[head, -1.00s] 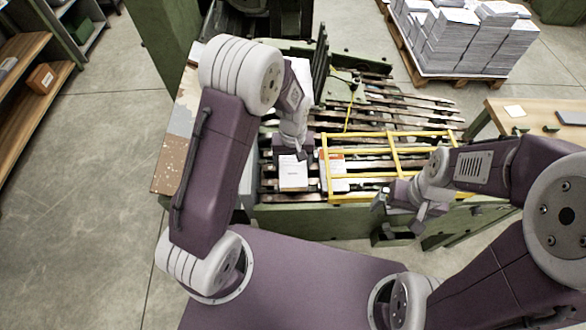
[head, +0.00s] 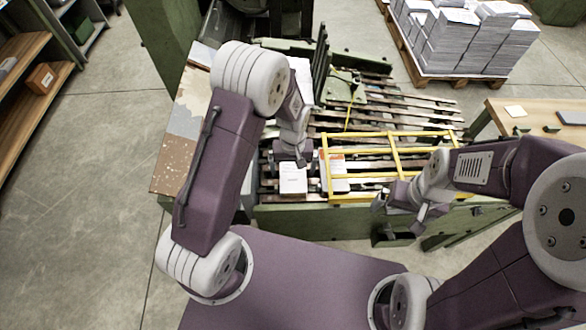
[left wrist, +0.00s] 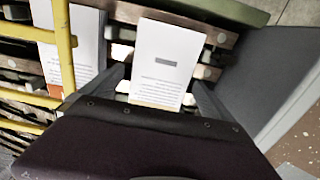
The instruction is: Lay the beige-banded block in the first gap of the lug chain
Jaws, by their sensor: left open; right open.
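A white printed block (head: 293,181) lies flat at the near left end of the slatted lug chain (head: 415,118). In the left wrist view the block (left wrist: 167,55) shows a grey mark, printed lines and a beige strip at its gripper-side end. My left gripper (head: 293,157) is open just behind and above it. In the left wrist view its fingers (left wrist: 158,86) stand apart at either side of the block's near end; I cannot tell whether they touch it.
A yellow guard frame (head: 393,150) stands over the chain right of the block. Another white block with an orange band (head: 335,165) lies under its left end. A wooden table (head: 535,118) is at right; a pallet of paper stacks (head: 465,40) is behind.

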